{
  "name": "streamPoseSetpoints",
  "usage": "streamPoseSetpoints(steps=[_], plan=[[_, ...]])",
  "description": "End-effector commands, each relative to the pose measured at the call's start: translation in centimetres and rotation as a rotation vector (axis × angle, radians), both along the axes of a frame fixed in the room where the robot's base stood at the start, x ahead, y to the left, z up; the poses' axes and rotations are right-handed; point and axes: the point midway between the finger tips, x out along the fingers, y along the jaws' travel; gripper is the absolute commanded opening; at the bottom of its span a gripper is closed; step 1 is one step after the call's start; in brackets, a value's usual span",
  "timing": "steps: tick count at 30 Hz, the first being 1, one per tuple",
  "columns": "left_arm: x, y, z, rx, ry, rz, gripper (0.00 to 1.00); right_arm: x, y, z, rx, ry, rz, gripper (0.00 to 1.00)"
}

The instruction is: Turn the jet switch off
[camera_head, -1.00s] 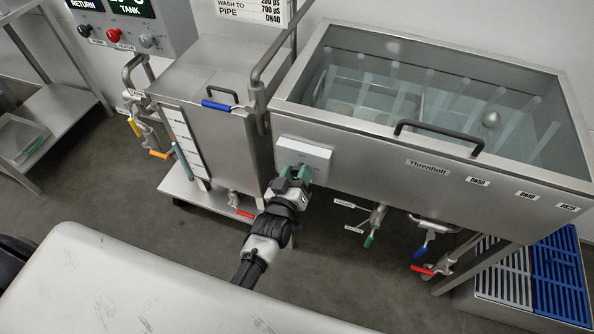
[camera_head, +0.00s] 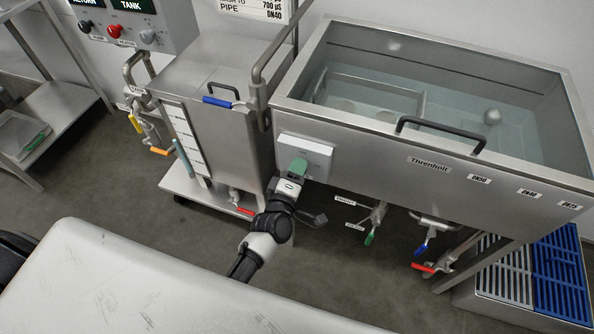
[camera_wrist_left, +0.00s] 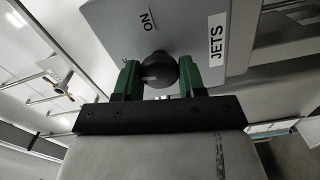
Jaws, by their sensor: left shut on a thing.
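The jet switch is a round black knob (camera_wrist_left: 158,70) on a pale box marked "JETS" and "ON" in the left wrist view. A pale mark shows on the knob's left side, not pointing at "ON". In the head view the white switch box (camera_head: 305,150) is on the front left of the large steel tank (camera_head: 380,165). My left gripper (camera_head: 299,168) is at the box; its green fingers (camera_wrist_left: 160,80) are shut on the knob, one on each side. In the head view the gripper hides the knob. The water (camera_head: 455,105) in the tank shows no jet streaks.
A smaller steel tank (camera_head: 225,145) with a blue handle stands to the left. Valves with green (camera_head: 369,238), blue (camera_head: 421,249) and red (camera_head: 422,268) handles hang below the large tank. A pale, scratched surface (camera_head: 130,275) fills the lower left.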

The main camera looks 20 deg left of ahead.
Motion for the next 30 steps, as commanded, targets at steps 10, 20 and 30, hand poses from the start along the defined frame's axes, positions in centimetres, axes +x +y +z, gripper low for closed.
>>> streamPoseSetpoints(steps=[10, 20, 30], plan=[[-0.06, 0.06, -0.18, -0.169, 0.007, 0.0, 0.16, 0.01, -0.05, -0.56, -0.001, 0.0, -0.001, 0.65], [-0.07, 0.05, -0.18, -0.212, 0.009, 0.0, 0.17, 0.02, -0.14, -0.63, -0.002, 0.0, 0.0, 0.65], [-0.07, 0.05, -0.18, -0.212, 0.009, 0.0, 0.46, 0.02, -0.22, -0.62, -0.003, -0.001, 0.0, 0.65]])
